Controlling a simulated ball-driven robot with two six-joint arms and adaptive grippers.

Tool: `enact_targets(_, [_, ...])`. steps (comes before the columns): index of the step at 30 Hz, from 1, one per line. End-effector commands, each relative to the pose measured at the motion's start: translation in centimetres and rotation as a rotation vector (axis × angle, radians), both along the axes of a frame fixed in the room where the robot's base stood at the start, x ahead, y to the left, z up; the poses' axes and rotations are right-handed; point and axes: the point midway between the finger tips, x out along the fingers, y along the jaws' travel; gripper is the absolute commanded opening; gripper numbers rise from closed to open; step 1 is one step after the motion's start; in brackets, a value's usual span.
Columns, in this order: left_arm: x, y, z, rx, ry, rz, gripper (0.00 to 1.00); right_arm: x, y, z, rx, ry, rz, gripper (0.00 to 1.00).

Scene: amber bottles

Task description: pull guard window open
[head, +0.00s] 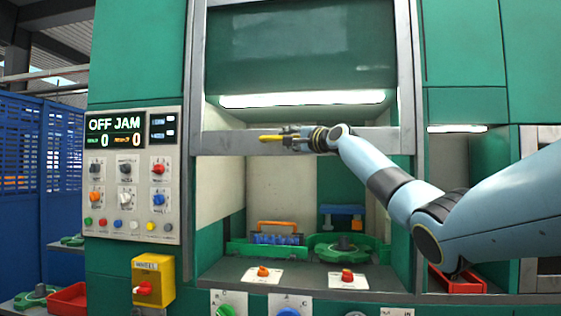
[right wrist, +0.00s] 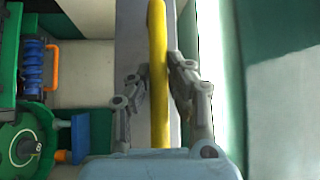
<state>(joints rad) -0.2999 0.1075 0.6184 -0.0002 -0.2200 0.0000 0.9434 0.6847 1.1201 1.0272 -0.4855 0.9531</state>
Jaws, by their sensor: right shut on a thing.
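The guard window has a grey bottom rail (head: 225,144) that crosses the machine's opening at mid-height in the head view. A yellow handle (head: 269,138) sits on this rail, and it shows as a long yellow bar in the right wrist view (right wrist: 157,40). My right gripper (head: 290,138) reaches in from the right and is shut on the handle. In the right wrist view its fingers (right wrist: 158,90) lie on either side of the bar. The space below the rail is open to the inside. My left gripper is not in view.
Inside the machine are a green fixture (head: 342,251), an orange-handled blue part (head: 278,238) and a blue block (head: 342,210). A sill with knobs (head: 262,272) runs below. A control panel (head: 129,175) reading "OFF JAM" and a yellow switch box (head: 153,278) are at left.

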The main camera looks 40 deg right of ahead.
Motion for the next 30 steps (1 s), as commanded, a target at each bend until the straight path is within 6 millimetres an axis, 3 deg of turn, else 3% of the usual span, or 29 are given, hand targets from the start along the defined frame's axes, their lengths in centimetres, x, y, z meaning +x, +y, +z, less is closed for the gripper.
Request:
enact_targets(1, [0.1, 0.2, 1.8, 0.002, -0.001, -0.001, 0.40, 0.0, 0.1, 2.6, -0.001, -0.007, 0.003, 0.00])
enact_targets(9, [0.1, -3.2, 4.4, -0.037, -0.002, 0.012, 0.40, 0.0, 0.1, 6.9, -0.002, -0.003, 0.002, 0.00])
enact_targets(15, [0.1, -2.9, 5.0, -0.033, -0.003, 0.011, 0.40, 0.0, 0.1, 7.9, 0.000, -0.002, 0.002, 0.00])
enact_targets(26, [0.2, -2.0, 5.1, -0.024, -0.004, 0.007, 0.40, 0.0, 0.1, 7.9, -0.001, -0.002, 0.002, 0.00])
enact_targets(27, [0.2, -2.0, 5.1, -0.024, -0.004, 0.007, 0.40, 0.0, 0.1, 7.9, -0.001, -0.002, 0.002, 0.16])
enact_targets(30, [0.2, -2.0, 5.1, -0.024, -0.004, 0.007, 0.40, 0.1, 0.1, 7.9, -0.001, -0.001, 0.002, 0.30])
